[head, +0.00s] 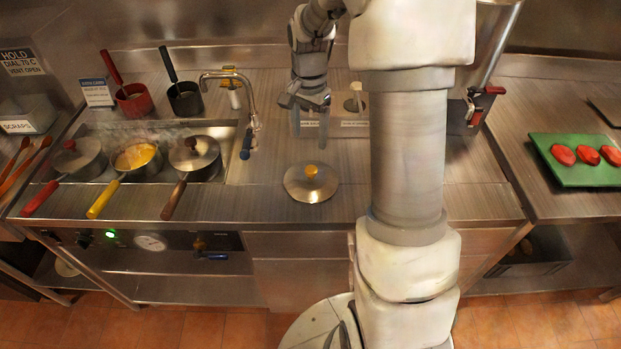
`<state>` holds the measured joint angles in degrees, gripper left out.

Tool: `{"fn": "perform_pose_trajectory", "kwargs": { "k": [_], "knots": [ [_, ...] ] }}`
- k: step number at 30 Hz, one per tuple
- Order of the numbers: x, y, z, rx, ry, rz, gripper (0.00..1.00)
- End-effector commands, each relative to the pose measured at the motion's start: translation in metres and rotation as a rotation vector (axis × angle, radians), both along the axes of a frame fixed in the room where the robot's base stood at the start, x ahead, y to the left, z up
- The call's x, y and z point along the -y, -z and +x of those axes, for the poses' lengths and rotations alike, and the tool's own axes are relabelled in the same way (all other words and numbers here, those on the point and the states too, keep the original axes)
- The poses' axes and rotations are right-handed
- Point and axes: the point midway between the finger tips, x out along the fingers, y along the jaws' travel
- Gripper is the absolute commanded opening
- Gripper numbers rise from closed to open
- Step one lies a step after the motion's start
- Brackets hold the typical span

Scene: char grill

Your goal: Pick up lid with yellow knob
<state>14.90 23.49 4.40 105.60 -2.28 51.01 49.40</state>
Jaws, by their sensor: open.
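A round metal lid with a yellow knob (311,184) lies flat on the steel counter, right of the row of pots, near the counter's front edge. The yellow knob (311,171) points up. My gripper (311,117) hangs above the counter behind the lid, higher in the picture, and does not touch it. Its fingers point down and are open, with nothing seen between them. The uncovered pot with the yellow handle (134,162) sits in the well to the left and holds yellow food.
Lidded pots with a red handle (80,158) and a brown handle (194,158) flank the yellow one. A tap (246,110) stands left of my gripper. A labelled holder (350,124) is behind it. A green tray (577,174) with red pieces is far right.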

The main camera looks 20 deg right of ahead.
Motion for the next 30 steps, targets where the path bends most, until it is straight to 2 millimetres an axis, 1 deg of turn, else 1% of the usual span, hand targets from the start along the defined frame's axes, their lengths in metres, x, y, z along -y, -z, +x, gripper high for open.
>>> {"fn": "perform_pose_trajectory", "kwargs": {
  "k": [1,3,6,9,14,24,27,30],
  "knots": [
    [0.0,0.012,-0.001,-0.005,0.0,0.002,0.76],
    [-0.001,0.027,-0.001,-0.005,-0.001,0.003,0.76],
    [0.0,0.043,-0.001,-0.004,-0.001,0.001,0.76],
    [0.0,0.054,0.0,-0.002,0.0,0.001,0.76],
    [0.0,0.062,-0.001,-0.001,0.0,0.001,0.76],
    [0.003,0.105,-0.002,-0.002,-0.002,0.001,0.76],
    [0.004,0.111,-0.002,0.0,-0.002,0.001,0.76],
    [0.004,0.111,-0.001,0.002,-0.001,0.001,0.76]
  ]
}}
